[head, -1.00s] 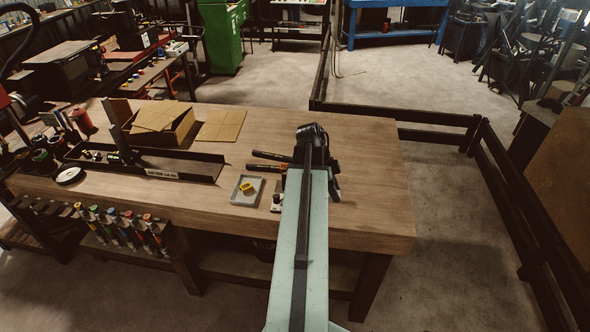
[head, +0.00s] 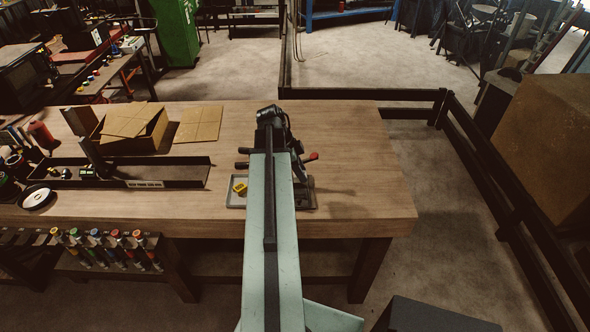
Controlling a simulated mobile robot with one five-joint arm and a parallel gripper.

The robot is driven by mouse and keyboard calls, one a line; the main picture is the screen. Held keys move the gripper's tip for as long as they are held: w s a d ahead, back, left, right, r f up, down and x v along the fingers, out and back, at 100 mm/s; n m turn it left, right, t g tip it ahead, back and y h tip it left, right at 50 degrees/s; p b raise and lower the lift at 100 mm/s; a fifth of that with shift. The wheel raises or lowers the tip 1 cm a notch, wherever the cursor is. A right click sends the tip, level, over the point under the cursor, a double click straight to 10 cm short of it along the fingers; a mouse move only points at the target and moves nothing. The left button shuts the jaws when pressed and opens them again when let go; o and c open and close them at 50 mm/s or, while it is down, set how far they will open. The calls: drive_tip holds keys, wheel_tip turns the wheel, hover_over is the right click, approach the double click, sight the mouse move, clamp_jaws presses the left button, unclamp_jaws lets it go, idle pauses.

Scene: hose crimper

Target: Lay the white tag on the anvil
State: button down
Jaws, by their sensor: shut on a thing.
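My pale green arm (head: 270,240) reaches forward over the workbench, and its dark end joint (head: 270,113) is over the middle of the bench. My gripper's fingers are hidden behind the arm. No white tag can be made out. A dark bench tool with a red-tipped lever (head: 311,157) shows just right of the arm, on a dark base plate (head: 306,191). It may be the crimper. My arm covers much of this spot, and I cannot make out an anvil.
A grey tray (head: 234,201) with a yellow block (head: 240,187) is left of the arm. A long black trough (head: 170,184), an open cardboard box (head: 150,135) and a flat cardboard sheet (head: 198,126) lie farther left. The bench's right end (head: 370,180) is clear.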

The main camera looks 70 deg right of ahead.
sight(301, 192)
drive_tip(key=shift+w+f+b, duration=0.25)
drive_tip(key=shift+f+b, duration=0.45)
drive_tip(key=shift+f, duration=0.15)
wheel_tip(301, 192, down, 6)
drive_tip(key=b, duration=0.6)
drive_tip(key=shift+a, duration=0.1)
drive_tip(key=shift+f+b, duration=0.5)
idle(0.9)
drive_tip(key=c, duration=0.9)
unclamp_jaws()
drive_tip(key=shift+c, duration=0.2)
drive_tip(key=shift+a, duration=0.1)
